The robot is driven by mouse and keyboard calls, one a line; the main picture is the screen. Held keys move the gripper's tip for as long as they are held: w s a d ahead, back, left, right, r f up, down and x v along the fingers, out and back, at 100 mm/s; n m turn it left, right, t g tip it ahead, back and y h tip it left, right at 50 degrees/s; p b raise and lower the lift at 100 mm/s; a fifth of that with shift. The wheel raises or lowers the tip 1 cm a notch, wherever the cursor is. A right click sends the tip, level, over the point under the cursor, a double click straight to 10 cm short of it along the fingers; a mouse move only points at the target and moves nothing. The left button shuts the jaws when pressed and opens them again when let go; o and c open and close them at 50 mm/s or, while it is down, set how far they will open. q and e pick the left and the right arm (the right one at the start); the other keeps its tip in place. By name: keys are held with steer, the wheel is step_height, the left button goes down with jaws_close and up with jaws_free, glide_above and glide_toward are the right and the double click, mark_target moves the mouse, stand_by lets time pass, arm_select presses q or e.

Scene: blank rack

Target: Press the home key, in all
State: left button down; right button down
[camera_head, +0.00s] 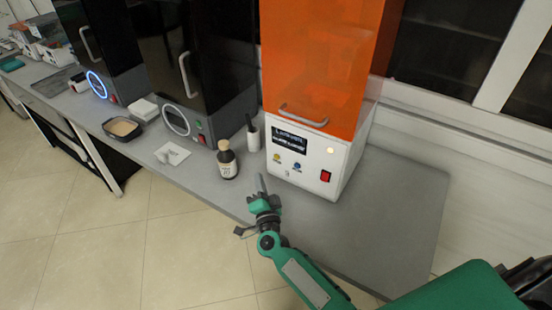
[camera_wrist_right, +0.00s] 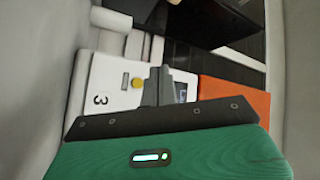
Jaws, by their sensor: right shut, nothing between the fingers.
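A white machine (camera_head: 312,160) with an orange cover stands on the bench in the head view. Its front has a dark display (camera_head: 290,138), a yellow key (camera_head: 277,157), a blue key (camera_head: 297,166) and a red switch (camera_head: 325,176). Any key symbols are too small to read. My right gripper (camera_head: 262,178) is shut and empty, in front of the machine's lower left, apparently apart from it. In the right wrist view, my shut fingers (camera_wrist_right: 160,72) overlap the white front panel (camera_wrist_right: 100,75), beside the yellow key (camera_wrist_right: 136,83). My left gripper is out of view.
A dark bottle (camera_head: 227,160) and a white holder with a black-handled tool (camera_head: 252,134) stand left of the machine. Dark machines (camera_head: 200,60) stand farther left. A white tray (camera_head: 172,153) lies on the bench. The bench right of the machine (camera_head: 400,205) is clear.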

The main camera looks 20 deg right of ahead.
mark_target(277, 157)
steer(key=w+d+b, duration=0.1)
steer(key=w+d, duration=0.3)
steer(key=d, duration=0.1)
steer(key=shift+w+d, duration=0.15)
steer(key=shift+d, duration=0.1)
stand_by(1.9)
steer(key=shift+w+d, duration=0.25)
steer(key=shift+d, duration=0.05)
